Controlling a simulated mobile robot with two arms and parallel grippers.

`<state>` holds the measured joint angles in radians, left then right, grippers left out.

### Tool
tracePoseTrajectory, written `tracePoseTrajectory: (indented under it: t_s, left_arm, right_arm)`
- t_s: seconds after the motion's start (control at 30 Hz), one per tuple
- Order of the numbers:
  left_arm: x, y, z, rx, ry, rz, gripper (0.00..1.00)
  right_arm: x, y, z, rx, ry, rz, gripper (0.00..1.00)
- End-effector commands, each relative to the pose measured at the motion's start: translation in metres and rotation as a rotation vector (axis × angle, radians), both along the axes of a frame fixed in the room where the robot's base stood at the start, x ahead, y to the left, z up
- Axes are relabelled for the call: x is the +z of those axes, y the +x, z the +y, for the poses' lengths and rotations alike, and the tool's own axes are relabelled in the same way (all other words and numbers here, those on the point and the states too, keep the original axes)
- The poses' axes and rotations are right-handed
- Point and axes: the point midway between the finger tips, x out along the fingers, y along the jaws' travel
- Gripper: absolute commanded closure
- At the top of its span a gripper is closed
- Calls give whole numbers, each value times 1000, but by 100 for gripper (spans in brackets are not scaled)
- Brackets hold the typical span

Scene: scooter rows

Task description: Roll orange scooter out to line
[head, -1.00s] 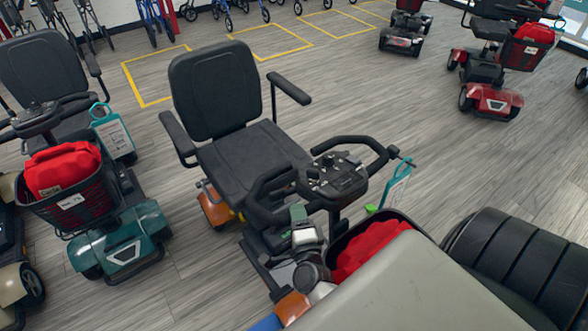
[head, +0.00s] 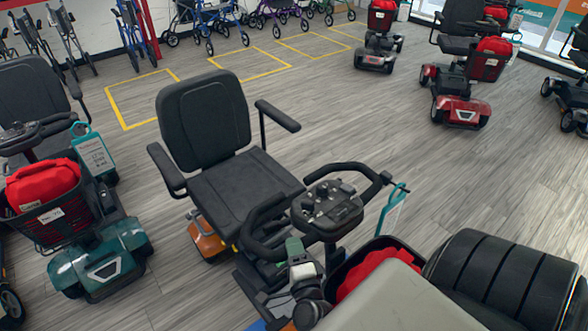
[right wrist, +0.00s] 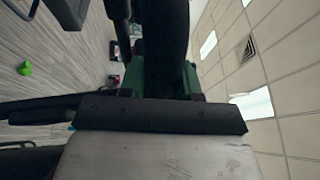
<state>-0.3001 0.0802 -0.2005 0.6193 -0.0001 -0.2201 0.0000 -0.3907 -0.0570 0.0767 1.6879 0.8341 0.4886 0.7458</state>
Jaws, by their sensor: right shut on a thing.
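The orange scooter (head: 207,243) stands in the middle of the head view, with a black seat (head: 240,185), black looped handlebars and an orange rear fender. A red bag (head: 375,268) sits in its front basket, partly hidden by my arm. A teal tag (head: 391,208) hangs at the right handlebar end. My right gripper (head: 294,247) is at the left side of the handlebar, with green fingers. In the right wrist view the gripper (right wrist: 163,82) is shut around a black bar, apparently the handlebar. My left gripper is not in view.
A teal scooter (head: 105,262) with a red bag stands close on the left. Yellow floor boxes (head: 150,122) lie behind, with rollators (head: 210,25) along the wall. Red scooters (head: 460,110) stand at the back right. Floor between is clear. A small green thing (right wrist: 25,68) lies on the floor.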

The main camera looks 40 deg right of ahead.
Motion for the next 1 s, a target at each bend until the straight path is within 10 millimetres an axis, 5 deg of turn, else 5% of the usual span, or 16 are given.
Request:
tracePoseTrajectory:
  t_s: [0.17, 0.2, 0.37, 0.73, 1.0]
  left_arm:
    - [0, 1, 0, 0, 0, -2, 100]
    - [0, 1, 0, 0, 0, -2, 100]
    - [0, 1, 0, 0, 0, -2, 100]
    - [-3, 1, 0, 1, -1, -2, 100]
    - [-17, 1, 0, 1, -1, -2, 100]
  right_arm:
    - [1, 0, -1, 0, -1, -3, 100]
    - [1, 0, -1, 0, -1, -3, 64]
    - [1, 0, 0, 0, -1, -2, 42]
    - [-2, -8, 4, 1, 0, 2, 42]
    - [-7, -55, 25, 0, 1, 3, 42]
